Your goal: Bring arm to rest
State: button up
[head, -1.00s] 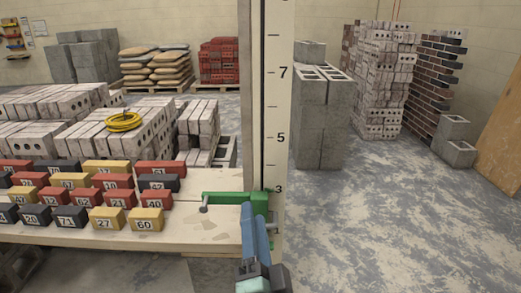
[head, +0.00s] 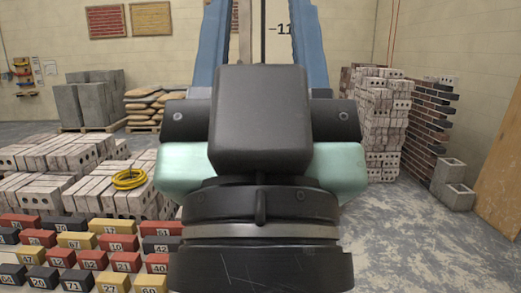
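My gripper (head: 268,12) fills the middle of the head view. Its two blue fingers point upward, spread wide apart, and run out at the top edge. I see nothing held between their visible parts. Its dark body (head: 262,120), light green housing and black wrist ring (head: 262,205) stand close to the camera. An upright measuring pole (head: 280,48), with the mark 11 showing, appears between the fingers. My gripper hides the rest of it. The green bracket on the pole is not visible.
Numbered red, yellow and dark blocks (head: 124,262) lie in rows at lower left. Behind them are stacked bricks (head: 60,158) with a yellow coil (head: 129,179). A brick stack (head: 377,125) and grey blocks (head: 457,197) stand right. The floor at lower right (head: 430,250) is clear.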

notch_tip(320, 180, up, 17)
jog(key=p, duration=1.4)
jog(key=shift+f, duration=0.1)
